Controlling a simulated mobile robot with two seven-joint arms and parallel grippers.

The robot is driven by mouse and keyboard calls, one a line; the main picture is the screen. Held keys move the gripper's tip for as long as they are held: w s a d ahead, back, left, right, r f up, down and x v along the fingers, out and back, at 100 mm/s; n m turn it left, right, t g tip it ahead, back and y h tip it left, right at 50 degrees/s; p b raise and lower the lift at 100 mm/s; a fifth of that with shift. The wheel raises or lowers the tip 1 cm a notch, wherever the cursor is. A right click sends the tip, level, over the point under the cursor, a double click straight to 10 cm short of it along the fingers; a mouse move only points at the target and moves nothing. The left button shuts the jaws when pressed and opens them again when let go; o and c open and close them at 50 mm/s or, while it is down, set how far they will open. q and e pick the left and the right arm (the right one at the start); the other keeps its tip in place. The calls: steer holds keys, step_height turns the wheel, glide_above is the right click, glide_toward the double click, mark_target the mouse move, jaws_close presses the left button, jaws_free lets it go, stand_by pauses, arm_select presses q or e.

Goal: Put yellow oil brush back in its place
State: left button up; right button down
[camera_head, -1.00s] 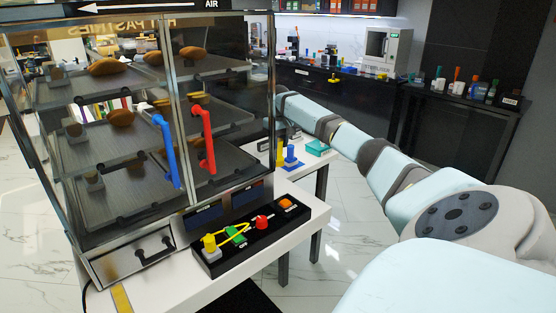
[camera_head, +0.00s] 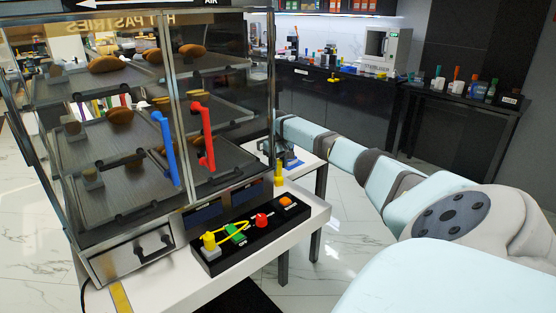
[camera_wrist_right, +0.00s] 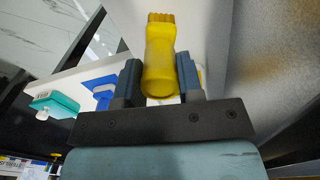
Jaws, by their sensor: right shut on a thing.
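The yellow oil brush (camera_wrist_right: 160,50) is between the fingers of my right gripper (camera_wrist_right: 158,66) in the right wrist view, its bristle end pointing away from the palm. The gripper is shut on it. In the head view a yellow piece, which looks like the brush (camera_head: 279,173), shows beside the right edge of the glass case. My left gripper is not in view.
A blue item (camera_wrist_right: 102,88) and a teal item (camera_wrist_right: 55,102) are on the white table (camera_head: 300,205). The glass pastry case (camera_head: 90,235) with blue and red handles stands close to my right arm. A black control box (camera_head: 245,250) is in front of it.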

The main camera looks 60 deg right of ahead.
steer(key=c, duration=0.8)
jaws_free()
steer(key=shift+f, duration=0.15)
steer(key=shift+o, duration=0.2)
step_height(320, 180, up, 12)
steer(key=p, duration=0.1)
steer(key=shift+r, duration=0.2)
steer(key=shift+s+f, duration=0.1)
